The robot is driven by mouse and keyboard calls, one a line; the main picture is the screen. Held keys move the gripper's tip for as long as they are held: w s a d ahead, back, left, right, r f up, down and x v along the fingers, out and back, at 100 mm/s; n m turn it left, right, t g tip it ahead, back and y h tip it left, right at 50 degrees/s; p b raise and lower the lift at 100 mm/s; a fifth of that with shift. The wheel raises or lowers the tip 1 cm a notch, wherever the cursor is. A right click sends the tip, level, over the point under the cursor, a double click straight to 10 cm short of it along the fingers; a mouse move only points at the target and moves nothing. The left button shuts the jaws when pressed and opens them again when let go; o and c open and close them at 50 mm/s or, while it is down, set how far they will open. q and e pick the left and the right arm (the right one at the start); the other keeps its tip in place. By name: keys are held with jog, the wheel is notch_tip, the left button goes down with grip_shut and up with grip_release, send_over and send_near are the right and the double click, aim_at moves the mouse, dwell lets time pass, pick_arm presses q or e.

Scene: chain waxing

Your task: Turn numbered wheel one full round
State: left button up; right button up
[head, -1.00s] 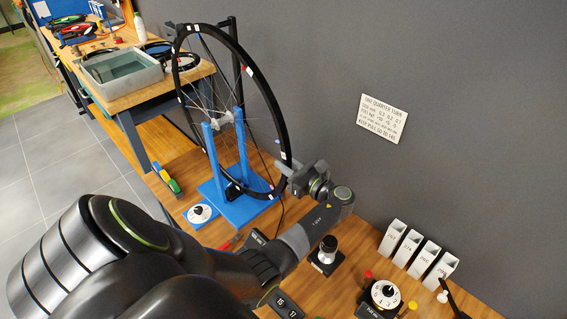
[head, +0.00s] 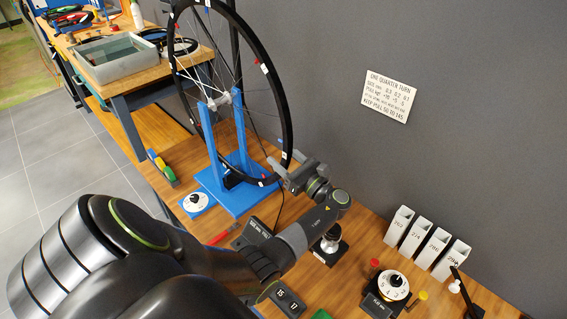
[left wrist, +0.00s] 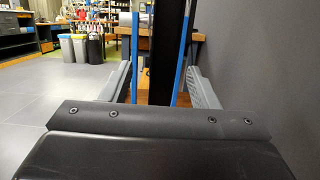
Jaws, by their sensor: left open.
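The wheel (head: 280,95) is a large black rim with thin spokes and small white and red tags; its top runs out of the head view. It stands upright in a blue stand (head: 238,198). My left gripper (head: 284,167) is at the rim's lower right side, open. In the left wrist view the rim (left wrist: 167,50) passes upright between the two grey fingers (left wrist: 160,85), with a visible gap to each. The numbers on the tags are too small to read. My right gripper is not seen.
A white dial (head: 195,202) is beside the stand. A black stamp-like tool (head: 328,245), a numbered dial (head: 393,285) and several white boxes (head: 432,248) stand on the wooden bench, right of my arm. A grey wall with a sign (head: 390,95) is behind. A tub (head: 118,58) sits on another bench.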

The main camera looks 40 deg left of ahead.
pick_arm(q)
jog(key=shift+d, duration=0.1)
jog(key=w+v, duration=0.1)
jog(key=v, duration=0.9)
jog(key=shift+s+b, duration=0.45)
